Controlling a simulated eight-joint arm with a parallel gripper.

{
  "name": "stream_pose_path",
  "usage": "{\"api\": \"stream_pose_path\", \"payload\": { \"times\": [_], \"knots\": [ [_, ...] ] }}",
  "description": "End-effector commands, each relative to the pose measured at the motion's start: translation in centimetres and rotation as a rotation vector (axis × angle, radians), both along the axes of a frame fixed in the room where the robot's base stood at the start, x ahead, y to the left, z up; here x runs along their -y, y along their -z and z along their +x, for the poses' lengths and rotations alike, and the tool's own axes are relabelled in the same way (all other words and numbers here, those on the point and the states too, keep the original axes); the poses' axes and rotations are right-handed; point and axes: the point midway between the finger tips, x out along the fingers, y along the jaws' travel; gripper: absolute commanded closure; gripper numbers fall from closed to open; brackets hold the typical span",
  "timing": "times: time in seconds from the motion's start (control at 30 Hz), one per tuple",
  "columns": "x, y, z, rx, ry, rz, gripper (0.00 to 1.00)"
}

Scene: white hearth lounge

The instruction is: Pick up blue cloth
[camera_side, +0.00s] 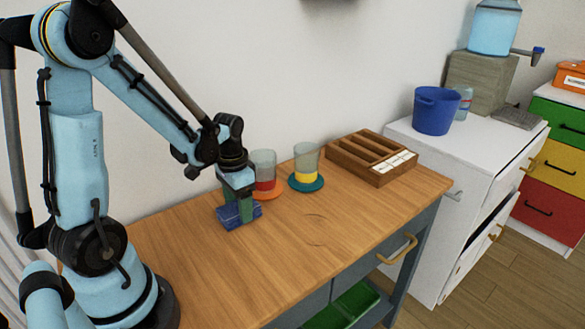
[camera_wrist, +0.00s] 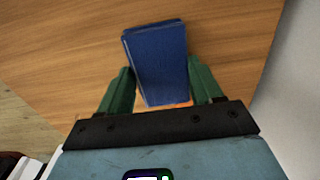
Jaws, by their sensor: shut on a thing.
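The blue cloth (camera_side: 236,216) is a flat, folded dark-blue block on the wooden table, below my arm's end in the side view. In the wrist view the blue cloth (camera_wrist: 158,62) lies between the two green fingers. My gripper (camera_side: 239,207) points down with its fingers at the cloth, and it is shut on it. In the wrist view my gripper (camera_wrist: 160,82) has one finger at each side of the cloth. The cloth appears at or very near the table top; I cannot tell if there is a gap under it.
On the wooden table (camera_side: 290,260), a glass with red contents (camera_side: 264,172) on an orange coaster and a glass with yellow contents (camera_side: 306,163) on a teal coaster stand close behind the gripper. A wooden divided tray (camera_side: 362,168) is further right. The table's front right is clear.

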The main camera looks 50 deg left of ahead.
Motion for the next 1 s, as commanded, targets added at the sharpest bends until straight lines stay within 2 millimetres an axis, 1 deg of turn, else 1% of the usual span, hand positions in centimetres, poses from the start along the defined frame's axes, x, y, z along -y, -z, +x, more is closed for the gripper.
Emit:
{"api": "stream_pose_path", "payload": {
  "times": [0.13, 0.27, 0.4, 0.6, 0.8, 0.9, 1.0],
  "knots": [
    [0.0, -0.7, 0.0, 0.0, 0.0, 0.0, 0.7],
    [0.0, -2.0, -0.1, 0.0, 0.0, -0.001, 0.7],
    [0.0, -4.1, -0.1, -0.001, 0.001, -0.002, 0.7],
    [4.5, -6.5, -0.6, -0.001, 0.01, -0.002, 0.7],
    [8.3, -8.8, -1.0, -0.001, 0.009, -0.002, 0.7],
    [9.7, -9.7, -1.2, -0.001, 0.007, -0.001, 0.7],
    [10.7, -10.2, -1.2, -0.001, 0.005, -0.001, 0.7]
  ]
}}
